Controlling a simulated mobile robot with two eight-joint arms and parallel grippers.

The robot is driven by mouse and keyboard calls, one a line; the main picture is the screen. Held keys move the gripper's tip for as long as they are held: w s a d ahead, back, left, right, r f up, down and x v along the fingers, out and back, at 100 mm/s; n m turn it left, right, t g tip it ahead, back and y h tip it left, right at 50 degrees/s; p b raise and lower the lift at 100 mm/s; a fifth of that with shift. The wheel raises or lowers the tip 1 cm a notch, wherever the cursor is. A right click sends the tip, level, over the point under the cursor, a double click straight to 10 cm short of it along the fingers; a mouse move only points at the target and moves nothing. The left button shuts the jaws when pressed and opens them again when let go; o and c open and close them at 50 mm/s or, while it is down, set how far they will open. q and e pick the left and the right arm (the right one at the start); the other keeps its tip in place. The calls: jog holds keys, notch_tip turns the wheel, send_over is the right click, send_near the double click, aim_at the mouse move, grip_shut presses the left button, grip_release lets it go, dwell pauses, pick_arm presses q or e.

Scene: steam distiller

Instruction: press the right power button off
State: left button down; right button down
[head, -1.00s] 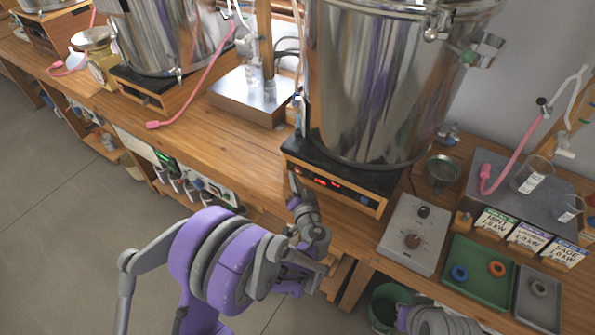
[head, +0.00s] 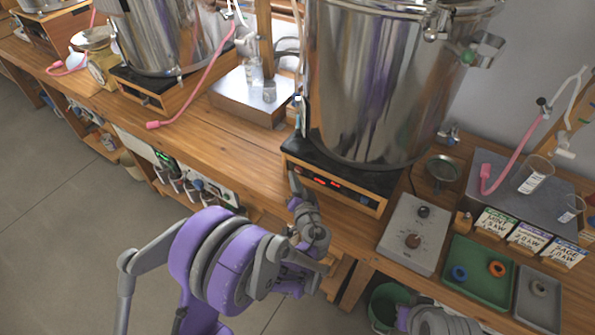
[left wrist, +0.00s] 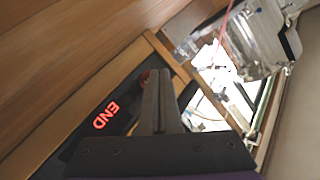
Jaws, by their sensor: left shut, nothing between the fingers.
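The right heater base (head: 372,180) is a wood-framed black unit under the large steel pot (head: 375,85). Its front panel carries a lit red display (head: 325,183); in the left wrist view the display (left wrist: 106,114) reads "END". A dark red round spot, which looks like the power button (left wrist: 143,76), shows beside my fingertips, partly hidden by them. My left gripper (head: 294,182) is shut and empty, its tips at the left end of the panel. In the left wrist view the gripper (left wrist: 158,76) points at the panel; I cannot tell whether it touches the button.
A grey box with a knob (head: 412,238) stands right of the heater. A green tray (head: 480,290) with rings lies farther right. Another pot (head: 165,35) stands on the left heater. The wooden bench edge runs below the panel; floor is open at left.

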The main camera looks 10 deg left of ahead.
pick_arm(q)
jog(key=shift+w, duration=0.1)
dwell(0.4)
jog(key=shift+w+d, duration=0.15)
jog(key=shift+w, duration=0.2)
jog(key=shift+s, duration=0.15)
pick_arm(e)
jog(key=shift+f, duration=0.1)
pick_arm(q)
jog(key=shift+s, duration=0.3)
pick_arm(e)
jog(key=shift+f, duration=0.1)
